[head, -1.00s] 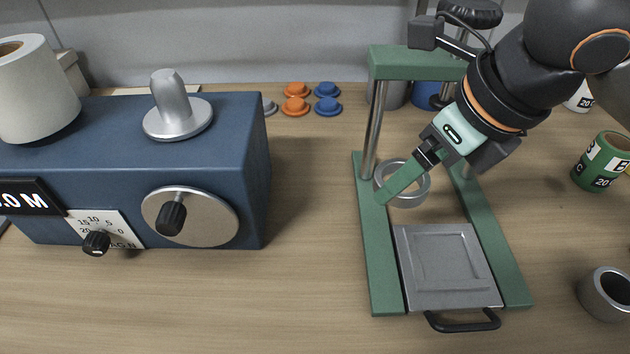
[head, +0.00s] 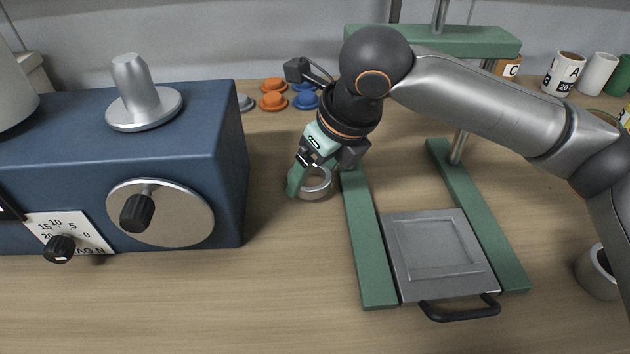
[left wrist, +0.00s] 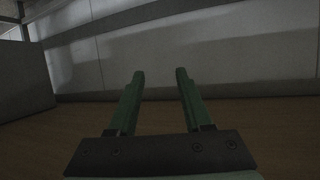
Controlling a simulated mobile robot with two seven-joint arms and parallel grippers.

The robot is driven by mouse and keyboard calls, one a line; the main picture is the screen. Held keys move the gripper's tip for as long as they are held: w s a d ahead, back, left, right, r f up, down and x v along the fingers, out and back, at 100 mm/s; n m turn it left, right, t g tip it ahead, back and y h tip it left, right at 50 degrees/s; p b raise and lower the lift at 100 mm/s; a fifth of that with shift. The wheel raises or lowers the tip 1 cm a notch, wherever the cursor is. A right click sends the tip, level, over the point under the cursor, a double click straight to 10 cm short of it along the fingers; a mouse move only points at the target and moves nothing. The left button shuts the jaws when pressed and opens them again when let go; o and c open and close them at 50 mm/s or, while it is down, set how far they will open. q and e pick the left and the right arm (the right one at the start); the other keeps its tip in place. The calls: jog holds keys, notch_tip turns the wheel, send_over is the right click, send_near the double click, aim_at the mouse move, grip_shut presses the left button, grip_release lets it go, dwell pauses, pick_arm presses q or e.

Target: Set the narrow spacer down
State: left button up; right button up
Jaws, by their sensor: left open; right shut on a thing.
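The narrow spacer (head: 316,186) is a short silver-grey ring in the head view. It is at the left of the green press frame, between it and the blue machine. My right gripper (head: 301,180) is shut on the ring's left wall and points down at it. The ring is close to the table; I cannot tell whether it touches. My left gripper (left wrist: 160,75) shows only in the left wrist view. Its green fingers are apart with nothing between them.
The blue machine (head: 205,130) with its silver knob stands at the left. The green press frame (head: 372,260) with its grey sliding plate (head: 440,285) is at the right. Orange caps (head: 272,101) and blue caps lie behind. The front table (head: 250,310) is clear.

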jog(key=shift+f, duration=0.8)
pick_arm(q)
jog(key=r, duration=0.1)
jog(key=w+r+t, duration=0.1)
jog(key=r+t, duration=0.1)
jog(key=r, duration=0.1)
jog(key=shift+w, duration=0.3)
pick_arm(e)
jog(key=shift+f, duration=0.1)
pick_arm(q)
jog(key=shift+f, duration=0.3)
pick_arm(e)
jog(key=o, duration=1.1)
